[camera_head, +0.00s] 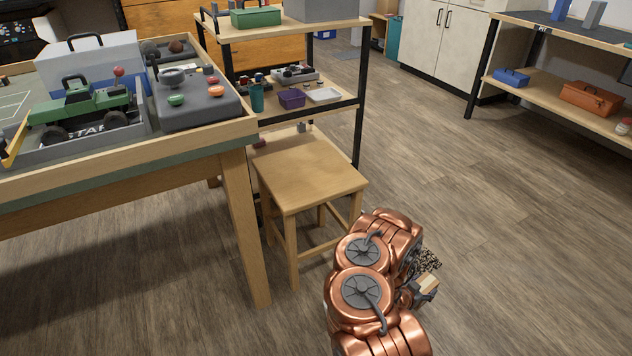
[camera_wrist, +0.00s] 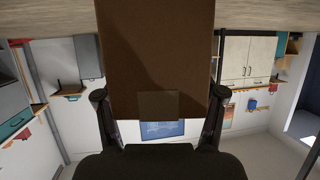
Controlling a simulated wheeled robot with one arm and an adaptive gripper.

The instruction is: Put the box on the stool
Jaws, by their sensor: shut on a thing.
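The wooden stool (camera_head: 310,176) stands on the floor in the middle of the head view, beside the workbench, and its square seat is bare. A brown box (camera_wrist: 155,55) fills the upper middle of the wrist view. My gripper (camera_wrist: 160,95) is shut on it, with one dark finger at each side. In the head view my copper arm stands in front of and to the right of the stool and hides most of the gripper. A small tan piece, probably the box (camera_head: 428,284), shows at the arm's right side, apart from the stool.
The workbench (camera_head: 130,156) at left carries a green toy crawler (camera_head: 80,112) and a grey controller (camera_head: 200,100). A shelf rack (camera_head: 300,28) with small items stands behind the stool. Another shelf (camera_head: 545,88) stands at the right. The floor (camera_head: 500,230) at right is clear.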

